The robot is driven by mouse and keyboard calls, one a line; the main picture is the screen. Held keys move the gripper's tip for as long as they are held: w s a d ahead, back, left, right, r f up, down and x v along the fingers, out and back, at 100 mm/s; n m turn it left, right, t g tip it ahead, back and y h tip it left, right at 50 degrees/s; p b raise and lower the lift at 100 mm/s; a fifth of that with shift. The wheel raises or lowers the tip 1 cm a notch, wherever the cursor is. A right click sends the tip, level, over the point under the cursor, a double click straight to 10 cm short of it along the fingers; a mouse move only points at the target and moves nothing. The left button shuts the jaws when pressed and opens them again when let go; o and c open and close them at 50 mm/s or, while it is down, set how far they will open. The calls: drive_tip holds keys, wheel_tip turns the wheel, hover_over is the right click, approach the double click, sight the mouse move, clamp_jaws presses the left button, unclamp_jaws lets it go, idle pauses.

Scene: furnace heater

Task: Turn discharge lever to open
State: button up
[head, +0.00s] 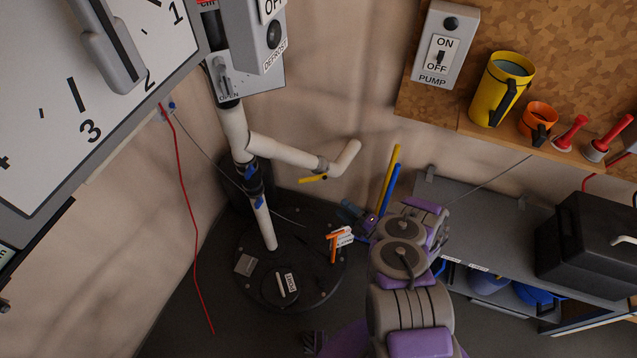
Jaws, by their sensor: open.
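A yellow lever (312,180) sits on the white side pipe (285,154), just before its bent spout end. It lies roughly level in the picture, and no label on it can be read, so I cannot confirm that it is the discharge lever. My gripper (351,216) is open and small in view, below and to the right of the yellow lever and apart from it. It is partly hidden by my arm. An orange lever-like part (334,237) with white labels shows below my gripper; its writing is too small to read.
A round black base (304,298) stands below the upright pipe (234,128), which has blue handles. A large dial (70,110) fills the left. A pump switch (441,50), a shelf with mugs (498,88) and a grey bench (490,215) are at the right.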

sight(308, 181)
drive_tip(key=shift+n, duration=0.4)
drive_tip(key=x, duration=1.7)
drive_tip(key=shift+w+a, duration=0.2)
drive_tip(key=shift+a, duration=0.05)
drive_tip(key=shift+c, duration=0.2)
clamp_jaws()
